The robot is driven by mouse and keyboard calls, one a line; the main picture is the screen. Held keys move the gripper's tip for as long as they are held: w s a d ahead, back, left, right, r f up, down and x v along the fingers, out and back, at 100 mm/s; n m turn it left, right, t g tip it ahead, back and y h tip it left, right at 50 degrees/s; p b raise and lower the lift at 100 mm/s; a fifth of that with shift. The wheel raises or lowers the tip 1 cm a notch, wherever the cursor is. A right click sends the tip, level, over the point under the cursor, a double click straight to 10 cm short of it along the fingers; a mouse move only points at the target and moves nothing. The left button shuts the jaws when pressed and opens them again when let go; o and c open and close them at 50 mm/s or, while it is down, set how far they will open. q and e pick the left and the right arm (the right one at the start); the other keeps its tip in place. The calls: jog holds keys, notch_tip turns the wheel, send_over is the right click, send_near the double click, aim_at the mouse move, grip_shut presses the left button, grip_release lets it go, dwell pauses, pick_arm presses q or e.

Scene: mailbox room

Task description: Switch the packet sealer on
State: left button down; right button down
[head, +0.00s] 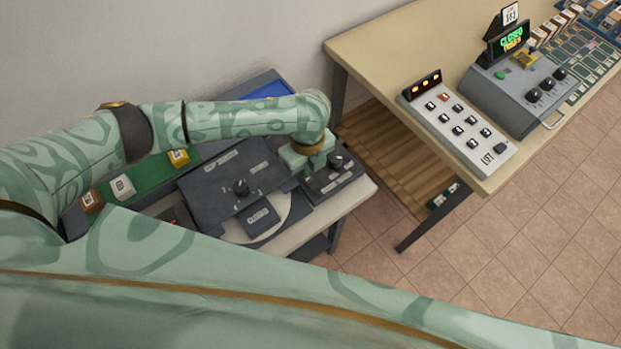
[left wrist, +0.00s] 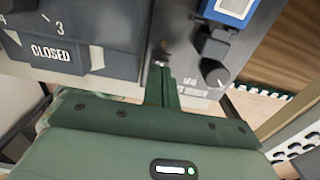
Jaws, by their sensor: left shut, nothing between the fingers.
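A dark control panel (head: 340,184) lies at the right end of the low table in the head view. In the left wrist view this panel (left wrist: 240,48) carries a blue-framed plate, black knobs and a small switch (left wrist: 161,49). The small lettering is too blurred to tell whether this is the packet sealer. My left gripper (left wrist: 160,68) is shut and empty, its tips at or very near the small switch; I cannot tell if they touch. In the head view the wrist hides part of the panel. My right gripper is out of view.
A dark box (head: 225,172) with a dial and a CLOSED plate (left wrist: 52,52) stands left of the panel. A higher wooden table (head: 385,50) at the right bears a button console (head: 458,124) and a grey knob console (head: 510,92). Tiled floor is clear at lower right.

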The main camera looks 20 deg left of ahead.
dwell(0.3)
pick_arm(q)
jog(key=shift+f+b, duration=0.4)
jog(key=shift+f, duration=0.6)
dwell(0.6)
jog(key=shift+r, duration=0.1)
notch_tip(320, 180, up, 7)
jog(key=p, duration=0.8)
jog(key=shift+p, duration=0.3)
